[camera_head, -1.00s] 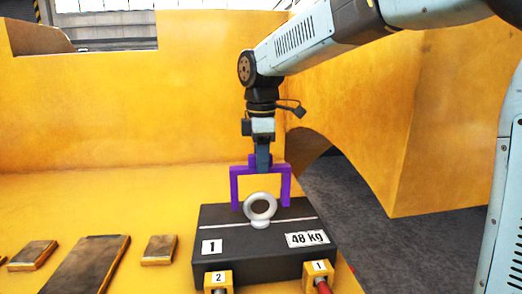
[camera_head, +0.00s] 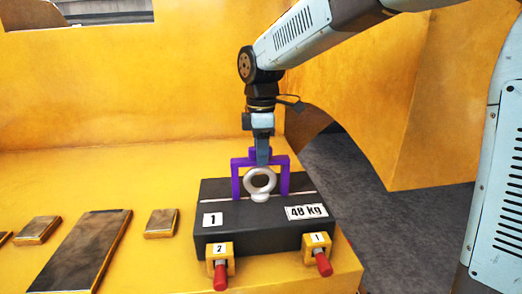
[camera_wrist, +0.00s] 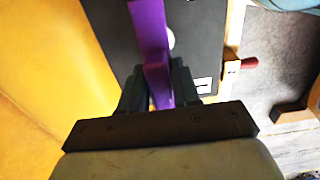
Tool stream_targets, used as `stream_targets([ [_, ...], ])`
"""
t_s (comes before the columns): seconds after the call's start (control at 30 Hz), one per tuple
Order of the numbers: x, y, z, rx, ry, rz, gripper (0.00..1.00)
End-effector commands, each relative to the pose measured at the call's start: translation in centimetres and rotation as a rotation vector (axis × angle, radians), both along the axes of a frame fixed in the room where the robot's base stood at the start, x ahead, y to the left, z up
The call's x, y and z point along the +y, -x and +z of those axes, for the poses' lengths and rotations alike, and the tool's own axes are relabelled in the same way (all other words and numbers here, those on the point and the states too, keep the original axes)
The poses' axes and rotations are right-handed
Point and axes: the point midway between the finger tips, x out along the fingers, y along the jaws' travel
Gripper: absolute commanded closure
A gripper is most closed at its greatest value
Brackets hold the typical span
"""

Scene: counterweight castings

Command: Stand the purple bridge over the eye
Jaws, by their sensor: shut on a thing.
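The purple bridge (camera_head: 285,180) is upright, with one leg on each side of the silver ring eye (camera_head: 249,183) in the head view. Its crossbar shows just above the ring. The leg ends are at or close to the top of the black block (camera_head: 250,240); I cannot tell whether they touch. My gripper (camera_head: 262,158) points down and is shut on the middle of the bridge's top. In the wrist view the bridge (camera_wrist: 148,40) runs between the fingers (camera_wrist: 160,90), and part of the pale eye (camera_wrist: 171,38) shows at its right, the rest hidden.
The block carries labels "1" and "48 kg". Two yellow clamps (camera_head: 222,250) (camera_head: 316,243) with red handles stand at its front. Several metal plates (camera_head: 88,245) lie at left on the yellow surface (camera_head: 160,185). A yellow wall (camera_head: 130,100) rises behind.

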Motion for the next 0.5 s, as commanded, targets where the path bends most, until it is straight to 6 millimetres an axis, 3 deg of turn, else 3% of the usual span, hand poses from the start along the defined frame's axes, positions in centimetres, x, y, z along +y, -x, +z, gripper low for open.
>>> stream_targets([
  [0.5, 0.06, 0.05, -0.28, 0.0, 0.0, 0.002, 1.0],
])
